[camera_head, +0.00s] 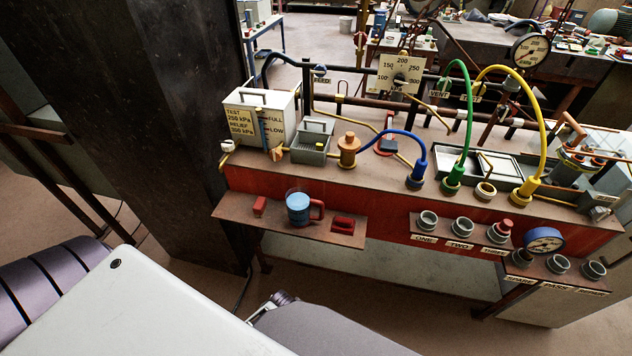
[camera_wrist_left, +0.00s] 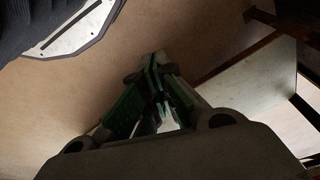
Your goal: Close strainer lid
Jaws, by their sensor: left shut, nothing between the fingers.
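A grey strainer box (camera_head: 309,155) stands on the bench shelf, right of the white tank. Its lid (camera_head: 317,126), a light grey plate with a handle, stands raised at the back of the box, and the box top shows open. My left gripper (camera_wrist_left: 158,88) is seen in the left wrist view, its fingers together and empty, pointing over bare floor. It is apart from the strainer. In the head view the left fingers cannot be made out. My right gripper is in neither view.
The white tank (camera_head: 262,112) stands left of the strainer and an orange-brown fitting (camera_head: 348,150) stands right of it. A blue hose (camera_head: 395,134) arches beyond. A blue mug (camera_head: 298,208) sits on the lower front ledge. A dark column (camera_head: 150,120) rises at left.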

